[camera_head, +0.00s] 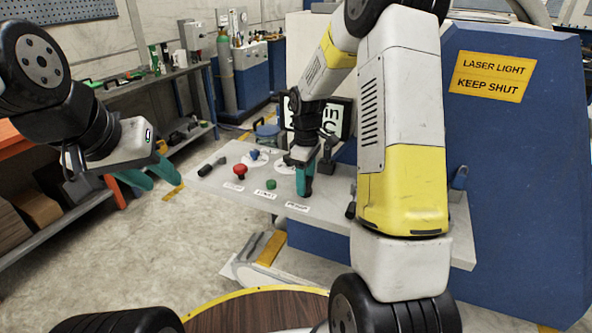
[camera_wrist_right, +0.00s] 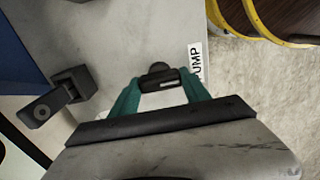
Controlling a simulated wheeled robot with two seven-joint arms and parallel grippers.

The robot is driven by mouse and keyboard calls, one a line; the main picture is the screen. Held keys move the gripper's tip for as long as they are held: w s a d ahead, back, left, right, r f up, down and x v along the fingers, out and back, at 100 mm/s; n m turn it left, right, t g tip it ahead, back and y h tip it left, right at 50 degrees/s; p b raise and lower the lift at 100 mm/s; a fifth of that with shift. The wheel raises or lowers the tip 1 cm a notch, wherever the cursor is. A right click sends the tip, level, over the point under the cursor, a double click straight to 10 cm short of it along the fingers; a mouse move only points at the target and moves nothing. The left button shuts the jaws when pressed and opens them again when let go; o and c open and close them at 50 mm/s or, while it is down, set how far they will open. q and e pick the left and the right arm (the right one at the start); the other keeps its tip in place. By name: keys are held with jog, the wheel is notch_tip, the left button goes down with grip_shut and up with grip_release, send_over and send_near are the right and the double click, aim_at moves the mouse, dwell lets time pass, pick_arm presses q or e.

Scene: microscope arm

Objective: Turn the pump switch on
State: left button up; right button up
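The pump switch, a small black knob (camera_wrist_right: 158,73), sits on the grey panel beside the PUMP label (camera_wrist_right: 195,62). The same label shows in the head view (camera_head: 297,207). My right gripper (camera_head: 305,180) points down at the panel just behind the label. In the right wrist view its teal fingers (camera_wrist_right: 160,84) lie on both sides of the switch, with no clear gap. In the head view the fingers hide the switch. My left gripper (camera_head: 152,180) is open and empty, off the panel's left side.
The panel (camera_head: 222,183) also carries a red knob (camera_head: 240,171), a green button (camera_head: 271,184) and a black-handled tool (camera_head: 212,165). A dark bracket (camera_wrist_right: 62,95) stands near the switch. A blue laser housing (camera_head: 520,180) is on the right. A round wooden stool (camera_head: 260,312) is in front.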

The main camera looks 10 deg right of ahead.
jog(key=shift+c, duration=0.8)
jog(key=shift+m, duration=0.4)
jog(key=m, duration=1.2)
jog(key=shift+r+m, duration=0.1)
jog(key=shift+m, duration=0.3)
jog(key=m, duration=0.4)
jog(key=shift+m, duration=0.3)
